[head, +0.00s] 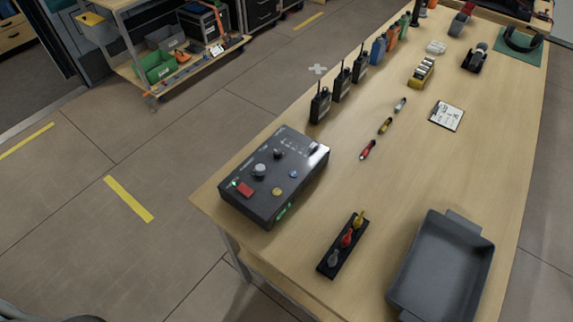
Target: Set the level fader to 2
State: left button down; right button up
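A dark control box (250,208) sits at the left near corner of the wooden table. Its top carries a red button (244,190), a grey knob (259,169), a dark knob (279,154), a yellow button (277,191) and a blue button (294,174). Small pale marks show at the far right of the panel, where glare falls. I cannot make out which part is the level fader, its scale or its setting. Neither of my grippers is in view.
The wooden table (400,180) also holds black radios (341,85), markers (385,126), a notepad (447,116), a black rack (333,262) with coloured pieces and a grey tray (403,281). A shelf cart stands at the upper left. The floor left of the table is clear.

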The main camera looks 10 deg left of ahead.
aim_at(313, 146)
jog(key=k+j+z, duration=0.15)
jog(key=j+z, duration=0.2)
jog(key=z, duration=0.15)
jog(key=k+j+z, duration=0.15)
jog(key=j+z, duration=0.3)
jog(key=k+j+z, duration=0.15)
jog(key=z, duration=0.35)
jog(key=k, duration=0.1)
